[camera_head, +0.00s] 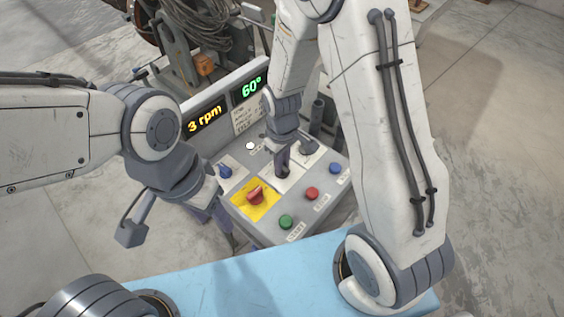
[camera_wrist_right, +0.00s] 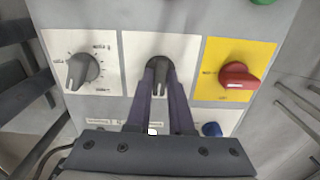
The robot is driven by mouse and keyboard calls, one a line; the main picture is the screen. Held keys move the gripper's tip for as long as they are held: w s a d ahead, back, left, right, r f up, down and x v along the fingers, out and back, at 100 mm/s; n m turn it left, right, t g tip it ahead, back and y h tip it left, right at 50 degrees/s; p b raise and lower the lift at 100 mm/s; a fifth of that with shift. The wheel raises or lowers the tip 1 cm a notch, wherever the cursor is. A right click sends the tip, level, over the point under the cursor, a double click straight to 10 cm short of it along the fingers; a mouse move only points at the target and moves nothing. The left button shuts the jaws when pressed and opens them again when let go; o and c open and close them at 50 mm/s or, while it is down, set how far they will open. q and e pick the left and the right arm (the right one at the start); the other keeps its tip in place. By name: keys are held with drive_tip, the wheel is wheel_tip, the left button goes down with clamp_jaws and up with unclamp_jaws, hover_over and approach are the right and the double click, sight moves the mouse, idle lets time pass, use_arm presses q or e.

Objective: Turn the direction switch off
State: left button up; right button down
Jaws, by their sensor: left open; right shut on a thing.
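The control panel (camera_head: 243,206) stands in front of me with several switches and buttons. My right gripper (camera_head: 282,168) is over its middle white plate. In the right wrist view, the right gripper (camera_wrist_right: 160,88) is shut on a dark rotary switch (camera_wrist_right: 158,64), with a finger on each side of its handle. The handle points toward the bottom of that view. The labels are too small to tell which one names direction. My left gripper (camera_head: 222,222) is open and empty at the panel's left side, partly hidden.
A red switch (camera_head: 256,193) sits on a yellow plate; a dark dial knob (camera_wrist_right: 83,71) is on the other side. Green (camera_head: 287,222), red (camera_head: 312,193) and blue (camera_head: 335,168) buttons are close by. Displays read 3 rpm (camera_head: 205,119) and 60° (camera_head: 252,86).

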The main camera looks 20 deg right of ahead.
idle(0.3)
drive_tip(key=c, duration=0.8)
unclamp_jaws()
drive_tip(key=shift+r, duration=0.1)
wheel_tip(320, 180, up, 10)
drive_tip(key=shift+r+b, duration=0.15)
drive_tip(key=shift+b, duration=0.15)
